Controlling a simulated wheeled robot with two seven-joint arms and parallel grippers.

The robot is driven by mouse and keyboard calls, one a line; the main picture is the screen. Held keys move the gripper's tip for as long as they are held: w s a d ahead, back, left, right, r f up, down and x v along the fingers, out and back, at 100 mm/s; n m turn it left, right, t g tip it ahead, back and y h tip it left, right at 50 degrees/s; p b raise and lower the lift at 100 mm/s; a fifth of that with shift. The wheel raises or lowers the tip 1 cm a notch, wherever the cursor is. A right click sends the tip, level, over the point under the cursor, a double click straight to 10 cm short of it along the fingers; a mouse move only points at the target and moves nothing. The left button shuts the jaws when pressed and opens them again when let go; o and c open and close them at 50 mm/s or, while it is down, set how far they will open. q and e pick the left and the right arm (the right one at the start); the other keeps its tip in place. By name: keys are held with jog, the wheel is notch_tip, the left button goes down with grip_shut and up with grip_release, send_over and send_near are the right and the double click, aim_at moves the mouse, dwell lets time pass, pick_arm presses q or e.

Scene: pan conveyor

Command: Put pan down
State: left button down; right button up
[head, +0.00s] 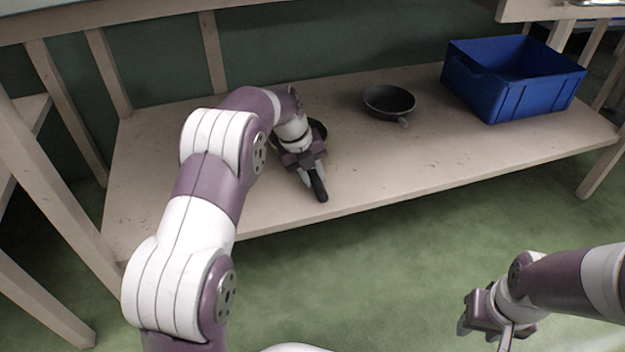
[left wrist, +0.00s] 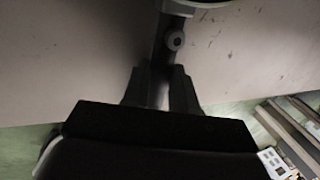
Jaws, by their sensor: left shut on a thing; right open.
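My left gripper (head: 312,176) is shut on the dark handle of a pan (head: 319,130), low over the wooden shelf (head: 440,160). The pan is mostly hidden behind my left wrist in the head view. The left wrist view shows the handle (left wrist: 168,50) between the two fingers (left wrist: 160,85), with a bit of the pan's rim at the top edge. I cannot tell whether the pan touches the shelf. A second dark pan (head: 388,101) sits on the shelf to the right, its handle pointing to the front. My right gripper (head: 486,322) is open and empty, away from the shelf.
A blue crate (head: 540,97) stands at the right end of the shelf. Wooden posts rise at the left and back. The shelf's front edge lies just below my left gripper. The shelf surface between the second pan and the front edge is clear.

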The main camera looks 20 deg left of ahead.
pick_arm(q)
jog(key=c, duration=1.2)
grip_release()
jog(key=shift+o, duration=0.2)
jog(key=shift+r, duration=0.35)
jog(key=s+p+v, duration=0.1)
jog(key=p+v, duration=0.6)
jog(key=s+d+n+y, duration=0.2)
jog(key=s+n+y, duration=0.1)
jog(key=s+n, duration=2.2)
jog(key=n, duration=0.4)
jog(key=shift+d, duration=0.35)
jog(key=shift+s, duration=0.1)
